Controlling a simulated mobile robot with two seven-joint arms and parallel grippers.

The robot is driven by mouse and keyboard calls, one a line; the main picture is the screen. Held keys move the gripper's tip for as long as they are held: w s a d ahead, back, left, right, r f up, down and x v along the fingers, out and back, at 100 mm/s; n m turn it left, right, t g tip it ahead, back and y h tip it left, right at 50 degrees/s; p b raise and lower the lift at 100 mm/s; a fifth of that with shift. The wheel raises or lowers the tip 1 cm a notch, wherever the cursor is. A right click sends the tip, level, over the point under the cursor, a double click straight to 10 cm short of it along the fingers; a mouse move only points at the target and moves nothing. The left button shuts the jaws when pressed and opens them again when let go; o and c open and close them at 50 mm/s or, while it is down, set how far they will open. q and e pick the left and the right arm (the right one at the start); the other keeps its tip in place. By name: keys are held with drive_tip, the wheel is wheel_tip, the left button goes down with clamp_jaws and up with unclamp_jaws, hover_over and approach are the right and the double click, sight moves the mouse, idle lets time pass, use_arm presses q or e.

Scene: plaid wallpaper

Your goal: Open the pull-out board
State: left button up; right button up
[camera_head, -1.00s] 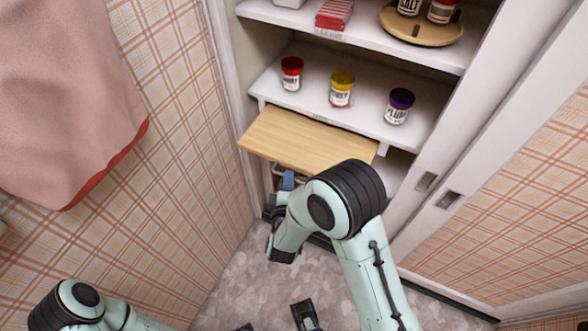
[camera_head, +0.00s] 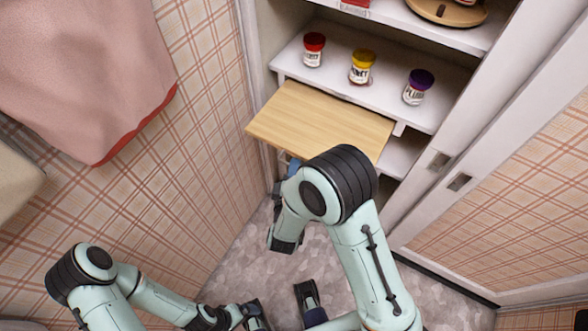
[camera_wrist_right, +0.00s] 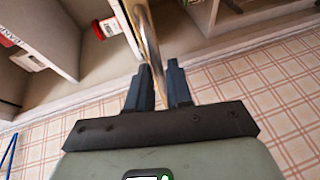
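The pull-out board (camera_head: 320,120) is a light wooden panel under the shelf with the jars, sticking out of the cabinet. My right gripper shows in the head view (camera_head: 293,168) below the board's front edge, largely hidden by my right arm. In the right wrist view its dark blue fingers (camera_wrist_right: 159,72) stand on either side of a shiny metal handle bar (camera_wrist_right: 150,40), close around it. My left gripper is low in the head view near the bottom edge, partly cut off; its finger opening is unclear.
Red (camera_head: 314,48), yellow (camera_head: 361,66) and purple-lidded (camera_head: 417,86) jars stand on the shelf (camera_head: 330,80) above the board. Plaid wall and a pink towel (camera_head: 90,70) are at left. A sliding door (camera_head: 450,160) is at right. Grey floor (camera_head: 240,260) is open below.

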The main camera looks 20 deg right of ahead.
drive_tip(key=p+v, duration=0.2)
drive_tip(key=v, duration=1.1)
drive_tip(key=shift+s, duration=0.2)
